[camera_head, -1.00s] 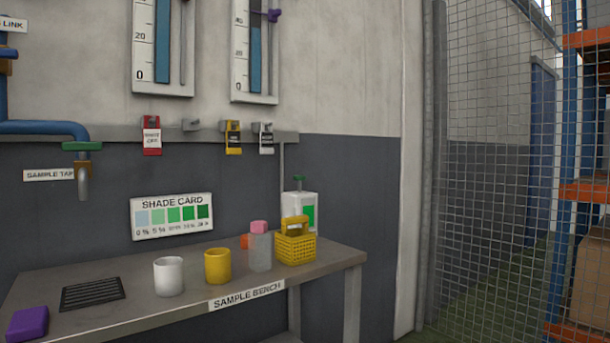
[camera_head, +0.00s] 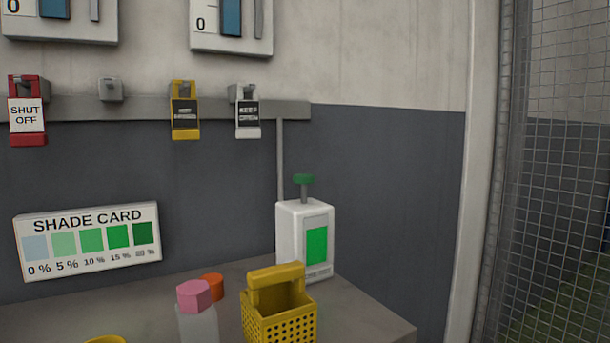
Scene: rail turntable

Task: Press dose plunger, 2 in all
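The dose dispenser (camera_head: 290,240) is a white box with a green panel on its front. It stands at the back right of the bench, against the dark wall. Its plunger has a green knob (camera_head: 303,179) on a grey stem that stands up out of the top. Neither of my grippers shows in the head view.
A yellow basket (camera_head: 279,325) stands in front of the dispenser, beside a pink-capped bottle (camera_head: 195,298) and an orange object (camera_head: 212,287). A shade card (camera_head: 88,241) and hanging tags are on the wall. The bench (camera_head: 375,318) is bare at its right end. Wire mesh (camera_head: 565,170) stands farther right.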

